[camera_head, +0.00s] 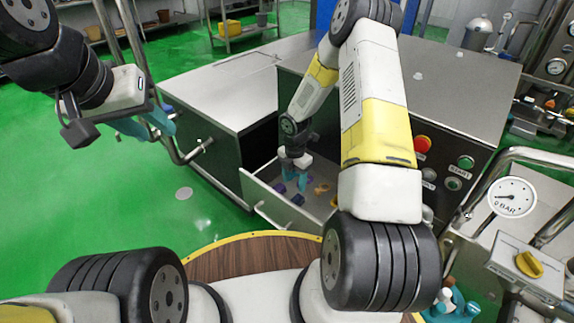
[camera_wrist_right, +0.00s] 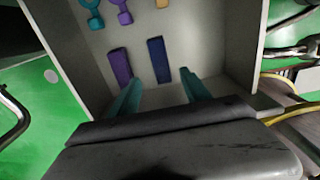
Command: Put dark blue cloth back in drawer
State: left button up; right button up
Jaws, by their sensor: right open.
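The dark blue cloth (camera_wrist_right: 159,60) is a narrow folded strip lying flat on the floor of the open drawer (camera_wrist_right: 210,45). In the head view the drawer (camera_head: 268,208) is pulled out from the metal cabinet, and a dark blue piece (camera_head: 297,199) shows inside it. My right gripper (camera_wrist_right: 161,92) is open and empty, pointing down over the drawer. Its teal fingers lie on either side of the cloth's near end in the wrist view, apart from it. It also shows in the head view (camera_head: 295,168). My left gripper (camera_head: 152,127) is open and empty, left of the cabinet.
A purple strip (camera_wrist_right: 120,66) lies left of the dark blue cloth. Teal (camera_wrist_right: 95,14), purple (camera_wrist_right: 124,11) and tan (camera_wrist_right: 162,3) pieces lie further along the drawer. A metal handle bar (camera_head: 195,150) stands out left of the drawer. A control panel (camera_head: 440,165) is at the right.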

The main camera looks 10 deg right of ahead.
jog(key=s+d+r+m+t, duration=0.15)
jog(key=r+m, duration=0.45)
jog(key=r, duration=0.8)
jog(key=s+d+r+m+t, duration=0.1)
jog(key=s+r+m, duration=0.3)
jog(key=r, duration=0.9)
jog(key=s+a+r+m+t+y, duration=0.1)
jog(key=s+a+r+m+t, duration=0.1)
jog(key=s+r+m, duration=0.5)
jog(key=s+a+r+m+t+y, duration=0.1)
jog(key=s+a+r+m, duration=0.1)
jog(key=s+r+m, duration=0.6)
jog(key=s, duration=0.4)
jog(key=shift+r+t, duration=0.2)
jog(key=shift+t, duration=0.15)
